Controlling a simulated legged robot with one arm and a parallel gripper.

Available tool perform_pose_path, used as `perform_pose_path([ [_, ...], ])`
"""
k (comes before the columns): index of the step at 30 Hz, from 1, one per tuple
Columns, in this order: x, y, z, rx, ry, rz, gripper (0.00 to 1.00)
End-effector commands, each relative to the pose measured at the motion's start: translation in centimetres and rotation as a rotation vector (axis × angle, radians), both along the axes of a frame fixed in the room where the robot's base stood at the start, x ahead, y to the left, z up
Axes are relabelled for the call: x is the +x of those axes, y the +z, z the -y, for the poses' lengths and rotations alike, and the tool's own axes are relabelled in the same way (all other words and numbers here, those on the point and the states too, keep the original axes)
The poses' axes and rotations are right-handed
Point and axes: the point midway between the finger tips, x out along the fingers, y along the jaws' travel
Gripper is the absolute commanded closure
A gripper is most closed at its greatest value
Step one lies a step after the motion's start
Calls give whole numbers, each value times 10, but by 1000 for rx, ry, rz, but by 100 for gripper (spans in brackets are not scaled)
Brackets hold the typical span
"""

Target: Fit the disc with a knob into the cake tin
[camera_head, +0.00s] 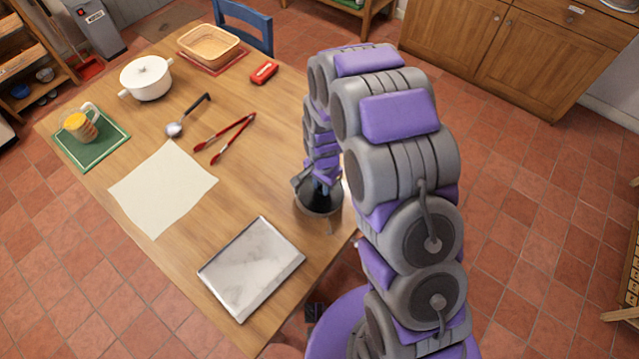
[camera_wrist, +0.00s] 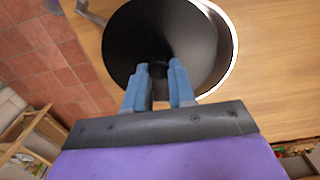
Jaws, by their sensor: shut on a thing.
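My gripper (camera_wrist: 159,68) is shut on the knob of the dark round disc (camera_wrist: 137,38), and the knob is mostly hidden between the fingertips. The cake tin (camera_wrist: 233,48) shows in the wrist view as a bright curved rim right of and behind the disc. The disc sits off to the left of that rim and covers most of the tin. Whether the disc touches the tin, I cannot tell. In the head view the disc (camera_head: 318,203) is a dark round shape under my arm at the table's right edge, partly hidden.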

Motion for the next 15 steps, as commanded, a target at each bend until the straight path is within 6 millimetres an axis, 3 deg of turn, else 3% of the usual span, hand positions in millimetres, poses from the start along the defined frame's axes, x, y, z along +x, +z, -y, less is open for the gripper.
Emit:
perform_pose_path([
  [3, 16, -1, -6, 3, 1, 6, 100],
  [11, 26, -3, -9, 1, 0, 1, 100],
  [15, 25, -24, -8, 0, -1, -2, 100],
])
